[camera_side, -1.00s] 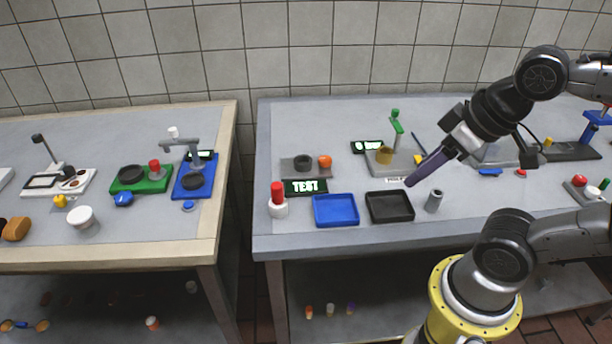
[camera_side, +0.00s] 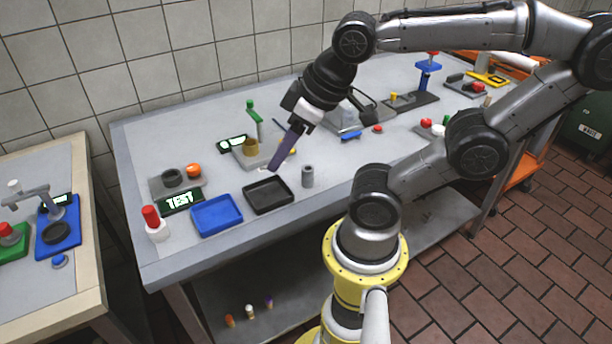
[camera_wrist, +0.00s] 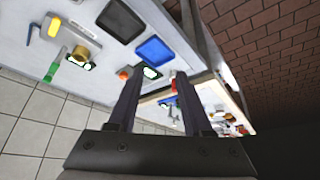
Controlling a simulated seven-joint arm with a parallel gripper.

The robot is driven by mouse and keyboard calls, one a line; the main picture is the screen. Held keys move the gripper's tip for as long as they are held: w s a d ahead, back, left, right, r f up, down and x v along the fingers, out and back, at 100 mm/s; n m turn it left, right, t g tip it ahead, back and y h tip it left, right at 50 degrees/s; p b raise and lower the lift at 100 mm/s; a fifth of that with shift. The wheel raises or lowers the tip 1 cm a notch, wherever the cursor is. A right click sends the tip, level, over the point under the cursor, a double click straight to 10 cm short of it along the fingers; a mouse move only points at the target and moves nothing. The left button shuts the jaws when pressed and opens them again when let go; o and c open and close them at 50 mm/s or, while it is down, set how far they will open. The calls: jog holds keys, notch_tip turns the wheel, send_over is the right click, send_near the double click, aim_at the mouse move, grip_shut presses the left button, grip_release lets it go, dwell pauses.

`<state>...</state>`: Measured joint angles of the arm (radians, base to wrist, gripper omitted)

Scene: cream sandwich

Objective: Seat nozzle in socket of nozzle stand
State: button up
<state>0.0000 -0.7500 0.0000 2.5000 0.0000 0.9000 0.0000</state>
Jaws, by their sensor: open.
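My gripper (camera_side: 275,165) points down and left over the bench, just behind the black tray. In the wrist view its two fingers (camera_wrist: 154,76) are apart with nothing between them. A small grey cylinder (camera_side: 307,177) stands upright to the right of the black tray, apart from the gripper; it may be the nozzle, but I cannot tell. The cup also shows in the wrist view (camera_wrist: 82,54).
The black tray (camera_side: 285,206) and blue tray (camera_side: 236,219) lie along the front edge. A TEST display (camera_side: 180,202), orange knob (camera_side: 193,170) and red-topped bottle (camera_side: 152,218) are left. More fixtures stand right. Small coloured pieces (camera_side: 249,310) lie on the lower shelf.

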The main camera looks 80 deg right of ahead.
dwell(0.3)
jog(key=o, duration=0.4)
jog(key=m+g, duration=0.6)
jog(key=m, duration=0.9)
send_over(308, 168)
jog(key=a, duration=0.1)
notch_tip(308, 168, down, 4)
notch_tip(308, 168, down, 14)
jog(key=shift+d, duration=0.15)
